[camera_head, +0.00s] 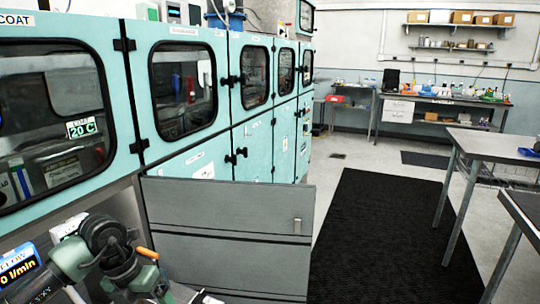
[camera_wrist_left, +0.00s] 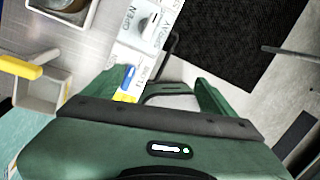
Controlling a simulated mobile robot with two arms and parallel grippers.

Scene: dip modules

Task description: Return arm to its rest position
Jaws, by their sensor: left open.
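My left arm (camera_head: 105,255) is folded at the lower left of the head view, in front of the teal cabinets. Its gripper cannot be made out clearly there. In the left wrist view my left gripper (camera_wrist_left: 160,92) is open, with its green fingers spread apart and nothing seen held between them. Beyond the fingers is a white label panel (camera_wrist_left: 133,50) with a lever switch (camera_wrist_left: 150,22) and a blue switch (camera_wrist_left: 127,77). My right gripper is in neither view.
Teal cabinets (camera_head: 187,140) with dark windows line the left. A grey drawer front (camera_head: 230,205) juts out near my arm. A yellow-orange handle (camera_wrist_left: 20,66) is near the gripper. A black floor mat (camera_head: 370,235) lies clear, with metal tables (camera_head: 490,146) at right.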

